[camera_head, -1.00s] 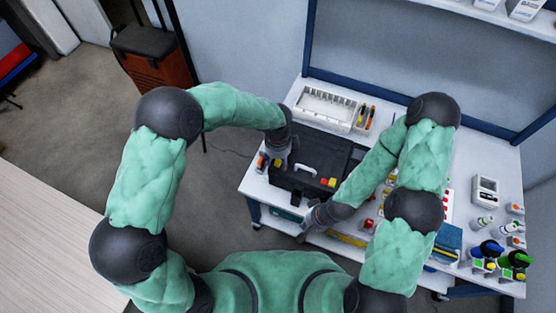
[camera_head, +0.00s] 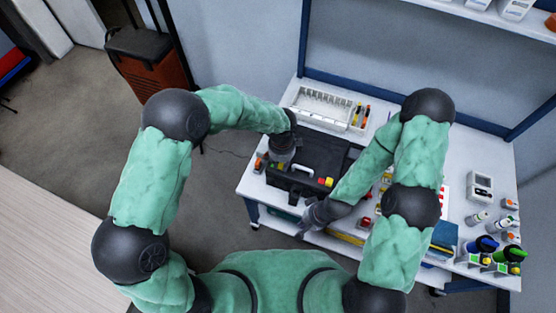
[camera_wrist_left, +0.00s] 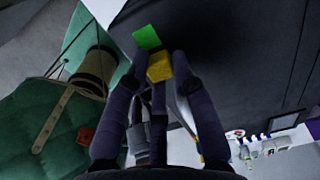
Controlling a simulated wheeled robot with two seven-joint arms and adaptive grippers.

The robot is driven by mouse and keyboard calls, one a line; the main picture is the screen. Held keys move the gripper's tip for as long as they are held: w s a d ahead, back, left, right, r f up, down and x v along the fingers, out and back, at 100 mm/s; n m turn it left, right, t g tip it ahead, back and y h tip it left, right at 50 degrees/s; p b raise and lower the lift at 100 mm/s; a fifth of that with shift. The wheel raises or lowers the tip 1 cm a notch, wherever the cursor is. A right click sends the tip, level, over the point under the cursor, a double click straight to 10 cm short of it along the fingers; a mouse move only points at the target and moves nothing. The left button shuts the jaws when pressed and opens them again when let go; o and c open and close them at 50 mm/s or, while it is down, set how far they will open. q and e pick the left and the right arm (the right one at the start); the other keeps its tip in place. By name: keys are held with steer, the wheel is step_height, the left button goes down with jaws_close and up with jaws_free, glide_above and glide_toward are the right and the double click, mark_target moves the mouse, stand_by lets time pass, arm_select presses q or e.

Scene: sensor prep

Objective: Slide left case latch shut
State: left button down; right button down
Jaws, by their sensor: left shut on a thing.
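A black case (camera_head: 322,148) with a pale handle (camera_head: 302,168) lies on the white workbench. In the left wrist view, a yellow block (camera_wrist_left: 159,68) and a green block (camera_wrist_left: 147,37) of the left latch show against the dark case. My left gripper (camera_head: 281,165) is at the left part of the case's near side, shut on the yellow block, which shows between its fingertips (camera_wrist_left: 157,62). In the head view it hides most of this latch. The right latch (camera_head: 325,182) shows red and yellow. My right gripper (camera_head: 306,229) is low at the bench's front edge; its fingers are unclear.
The white workbench (camera_head: 252,185) carries a white divided tray (camera_head: 323,106) behind the case. A blue book (camera_head: 445,236), a meter (camera_head: 480,187) and several bottles stand at the right. My right arm passes over the bench right of the case.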

arm_select(q)
steer(key=c, duration=1)
jaws_free()
steer(key=shift+s+d, duration=0.1)
steer(key=shift+d, duration=0.15)
steer(key=shift+c, duration=0.2)
step_height(320, 180, up, 12)
